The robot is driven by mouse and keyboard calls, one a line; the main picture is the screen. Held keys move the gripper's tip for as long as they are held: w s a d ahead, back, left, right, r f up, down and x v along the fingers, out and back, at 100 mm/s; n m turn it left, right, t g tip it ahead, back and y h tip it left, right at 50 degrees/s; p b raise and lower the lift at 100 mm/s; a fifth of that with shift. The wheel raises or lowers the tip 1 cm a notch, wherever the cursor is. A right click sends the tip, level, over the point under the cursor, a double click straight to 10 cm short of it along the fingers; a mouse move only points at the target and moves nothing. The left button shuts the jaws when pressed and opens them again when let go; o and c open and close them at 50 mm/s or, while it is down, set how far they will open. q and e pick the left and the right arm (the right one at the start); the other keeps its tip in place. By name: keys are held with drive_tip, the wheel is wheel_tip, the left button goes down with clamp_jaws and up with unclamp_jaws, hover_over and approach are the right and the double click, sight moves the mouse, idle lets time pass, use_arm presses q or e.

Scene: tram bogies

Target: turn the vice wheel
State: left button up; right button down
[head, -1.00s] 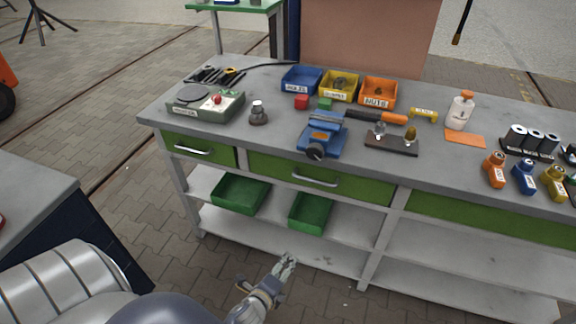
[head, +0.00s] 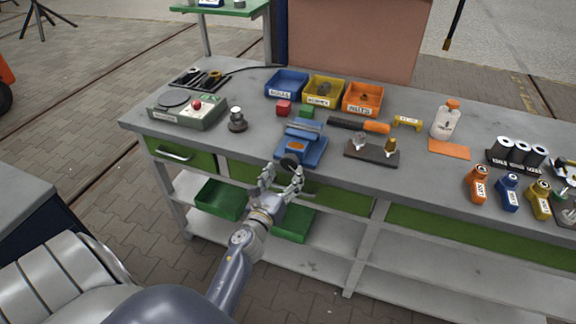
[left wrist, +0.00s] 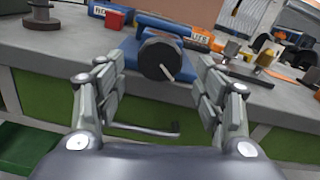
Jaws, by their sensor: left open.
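The blue vice (head: 302,146) stands at the front edge of the grey workbench. Its dark round wheel (head: 289,161) faces me and overhangs the edge. My left gripper (head: 281,176) is open just in front of the wheel and slightly below it. In the left wrist view the wheel (left wrist: 161,59) shows beyond and between the two spread fingers (left wrist: 155,95), with a pale handle pin on it. The fingers appear apart from the wheel. The blue vice body (left wrist: 170,28) is behind it. My right gripper is not in view.
The workbench (head: 225,146) carries a green tester box (head: 188,110), a small knob-like part (head: 237,121), coloured bins (head: 323,91) and a dark plate with fittings (head: 372,152). A drawer handle (left wrist: 145,129) lies below the wheel. Green bins (head: 221,198) sit on the shelf.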

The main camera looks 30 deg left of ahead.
sight(289, 166)
use_arm(q)
drive_tip(key=shift+x, duration=1.15)
drive_tip(key=shift+w+a, duration=0.1)
drive_tip(key=shift+w, duration=0.4)
drive_tip(key=c, duration=1.1)
drive_tip(key=shift+o, duration=0.2)
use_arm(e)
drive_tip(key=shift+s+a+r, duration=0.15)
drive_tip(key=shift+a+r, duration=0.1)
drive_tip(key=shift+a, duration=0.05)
